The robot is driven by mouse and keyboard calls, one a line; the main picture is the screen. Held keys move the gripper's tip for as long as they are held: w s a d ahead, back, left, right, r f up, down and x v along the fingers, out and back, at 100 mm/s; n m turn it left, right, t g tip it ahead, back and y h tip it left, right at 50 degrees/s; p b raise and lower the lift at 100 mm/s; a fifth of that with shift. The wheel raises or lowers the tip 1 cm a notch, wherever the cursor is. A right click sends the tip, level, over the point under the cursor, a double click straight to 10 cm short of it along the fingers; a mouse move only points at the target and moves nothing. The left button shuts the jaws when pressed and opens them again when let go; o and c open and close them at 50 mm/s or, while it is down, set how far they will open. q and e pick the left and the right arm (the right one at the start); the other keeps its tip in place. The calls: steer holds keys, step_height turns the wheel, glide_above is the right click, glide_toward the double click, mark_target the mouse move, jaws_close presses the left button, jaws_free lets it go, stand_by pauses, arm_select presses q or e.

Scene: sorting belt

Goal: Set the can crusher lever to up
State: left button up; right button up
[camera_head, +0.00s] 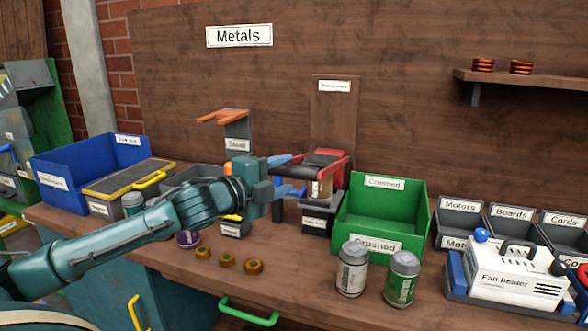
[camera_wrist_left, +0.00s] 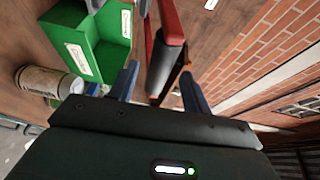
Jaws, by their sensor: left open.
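The can crusher (camera_head: 318,188) stands on the bench against a tall wooden back board. Its red lever (camera_head: 336,167) with a dark grip bar lies roughly level across the top, not standing upright. My left gripper (camera_head: 291,175) is open just left of the lever, its blue fingers pointing at it. In the left wrist view, the lever (camera_wrist_left: 167,50) shows ahead in the gap between the two open fingers (camera_wrist_left: 160,85); I cannot tell whether they touch it. The lower crusher is partly hidden by the gripper. My right gripper is not in view.
The green Crushed bin (camera_head: 411,211) stands close right of the crusher. Two cans, one silver (camera_head: 352,270) and one green (camera_head: 401,280), stand in front of it. Several brass nuts (camera_head: 228,259) lie below my arm. An orange-topped stand (camera_head: 237,130) is behind left.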

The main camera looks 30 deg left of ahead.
mark_target(289, 173)
arm_select(q)
steer(key=shift+w+d+f+p, duration=0.1)
steer(key=shift+w+d+p, duration=0.15)
steer(key=shift+w, duration=0.7)
steer(key=shift+w+d+p, duration=0.15)
steer(key=shift+w+p, duration=0.15)
steer(key=shift+w, duration=0.6)
steer(key=shift+c, duration=0.4)
jaws_close()
